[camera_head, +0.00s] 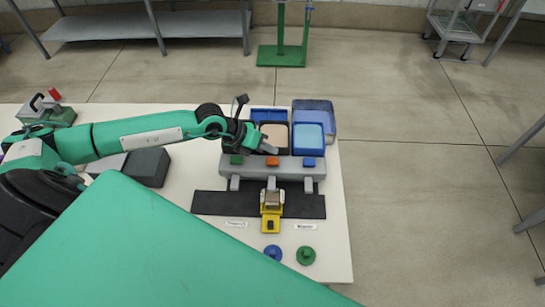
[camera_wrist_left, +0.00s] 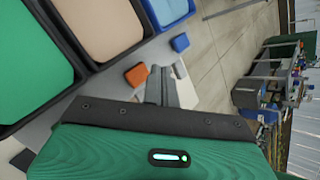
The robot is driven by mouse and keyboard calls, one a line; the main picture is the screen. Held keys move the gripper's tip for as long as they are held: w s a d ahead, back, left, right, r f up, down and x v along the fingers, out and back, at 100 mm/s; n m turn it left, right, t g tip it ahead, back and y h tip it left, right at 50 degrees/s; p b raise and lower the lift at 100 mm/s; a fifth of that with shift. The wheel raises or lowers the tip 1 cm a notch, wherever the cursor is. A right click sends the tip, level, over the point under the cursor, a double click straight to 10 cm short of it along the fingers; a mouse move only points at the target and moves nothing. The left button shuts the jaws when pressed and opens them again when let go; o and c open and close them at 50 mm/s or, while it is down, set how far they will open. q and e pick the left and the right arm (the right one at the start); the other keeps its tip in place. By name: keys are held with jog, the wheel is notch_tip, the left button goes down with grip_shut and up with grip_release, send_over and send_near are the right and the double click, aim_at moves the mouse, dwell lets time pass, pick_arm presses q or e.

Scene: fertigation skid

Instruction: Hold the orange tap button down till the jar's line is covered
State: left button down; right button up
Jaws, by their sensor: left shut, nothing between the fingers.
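The orange tap button (camera_head: 272,161) sits on the grey bar of the skid, between a green button (camera_head: 236,160) and a blue button (camera_head: 309,162). It also shows in the left wrist view (camera_wrist_left: 136,75). My left gripper (camera_head: 270,149) is shut and empty, just behind the orange button in the head view. In the left wrist view its fingertips (camera_wrist_left: 160,70) appear beside the button; contact cannot be told. A yellow-based holder with what seems the jar (camera_head: 271,197) stands under the middle spout. Its line and level are too small to read. My right gripper is out of view.
Tanks with green, beige (camera_wrist_left: 99,27) and blue (camera_head: 309,137) contents stand behind the bar. A dark mat (camera_head: 220,203) lies under the spouts. Blue (camera_head: 273,252) and green (camera_head: 306,256) knobbed discs lie near the front edge. A grey block (camera_head: 147,166) sits left.

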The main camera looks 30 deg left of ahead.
aim_at(269, 161)
pick_arm(q)
jog(key=shift+r+p, duration=0.7)
jog(key=shift+r, duration=0.85)
jog(key=shift+f, duration=0.1)
